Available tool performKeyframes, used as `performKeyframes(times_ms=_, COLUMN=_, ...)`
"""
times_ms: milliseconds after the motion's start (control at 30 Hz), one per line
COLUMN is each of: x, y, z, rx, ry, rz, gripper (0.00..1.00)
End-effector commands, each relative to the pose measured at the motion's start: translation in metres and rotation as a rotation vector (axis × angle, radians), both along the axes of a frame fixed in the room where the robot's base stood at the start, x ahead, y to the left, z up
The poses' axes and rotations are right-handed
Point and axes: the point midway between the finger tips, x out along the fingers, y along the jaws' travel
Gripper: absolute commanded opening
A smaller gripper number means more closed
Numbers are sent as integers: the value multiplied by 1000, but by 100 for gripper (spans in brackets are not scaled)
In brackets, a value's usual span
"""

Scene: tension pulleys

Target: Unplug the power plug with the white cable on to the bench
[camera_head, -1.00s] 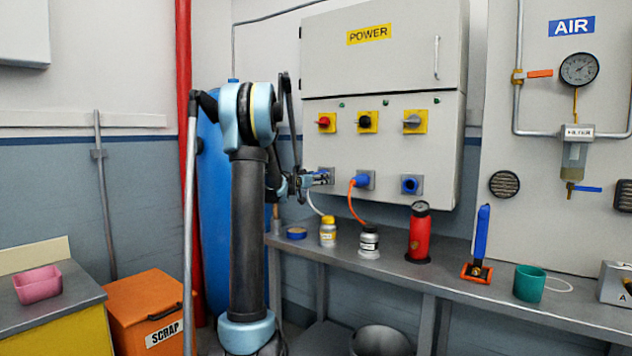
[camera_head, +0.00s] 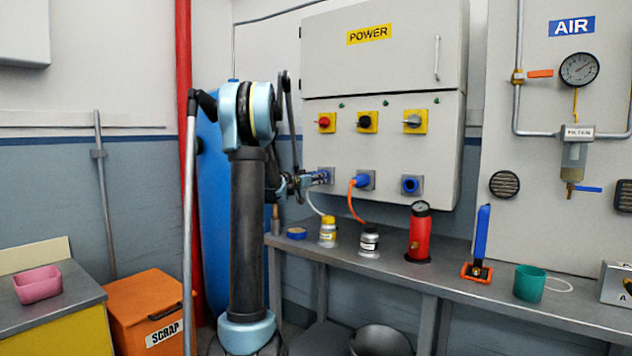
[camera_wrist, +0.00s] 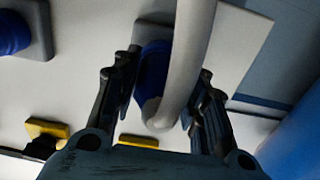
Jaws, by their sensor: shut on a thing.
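The power plug with the white cable is blue and sits at the leftmost socket (camera_head: 327,173) of the power cabinet. In the wrist view the blue plug (camera_wrist: 153,75) is between my fingers, against its grey socket plate, with the thick white cable (camera_wrist: 193,60) passing in front of it. In the head view the white cable (camera_head: 314,204) hangs down toward the bench (camera_head: 400,262). My gripper (camera_head: 308,182) is at this plug, and it also shows in the wrist view (camera_wrist: 160,90), shut on the plug. The arm partly hides the plug in the head view.
A plug with an orange cable (camera_head: 363,180) is in the middle socket; the right socket (camera_head: 410,185) has no cable. Below, the bench holds a yellow-capped bottle (camera_head: 327,234), a grey jar (camera_head: 368,243), a blue ring (camera_head: 296,233) and a red cylinder (camera_head: 420,235).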

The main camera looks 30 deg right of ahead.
Motion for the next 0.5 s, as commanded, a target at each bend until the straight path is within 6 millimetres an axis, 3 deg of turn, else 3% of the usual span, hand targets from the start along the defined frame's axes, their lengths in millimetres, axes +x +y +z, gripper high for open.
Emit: performKeyframes(times_ms=500, x=-6, y=16, z=0, rx=0, ry=0, rz=1, gripper=2)
